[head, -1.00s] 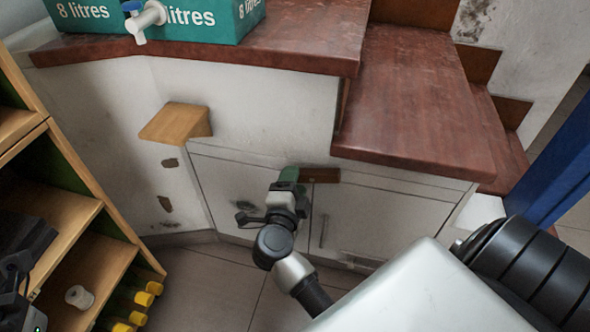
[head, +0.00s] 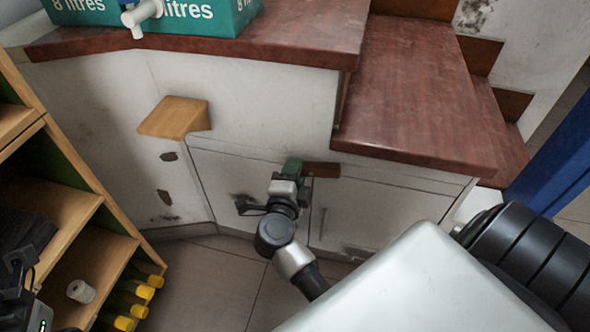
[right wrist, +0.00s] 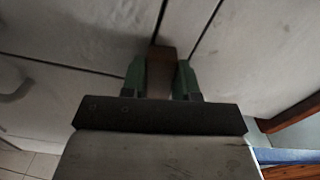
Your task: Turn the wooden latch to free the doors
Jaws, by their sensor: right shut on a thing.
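The wooden latch (head: 322,170) is a small reddish-brown bar at the top of the seam between two pale cupboard doors. It lies nearly level, reaching over the right door (head: 390,215). The left door (head: 225,180) is flush beside it; both look shut. My right gripper (head: 292,166) is at the latch's left end. In the right wrist view the latch (right wrist: 161,70) sits between the green fingers of my right gripper (right wrist: 160,78), which is shut on it. Part of my left arm shows at the lower left edge; its fingers cannot be made out.
A reddish-brown stepped top (head: 420,90) overhangs the doors. A wooden wedge block (head: 175,118) juts from the wall to the left. A wooden shelf unit (head: 75,205) with yellow-capped bottles stands at the left. A green box (head: 190,18) with a white tap sits on top.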

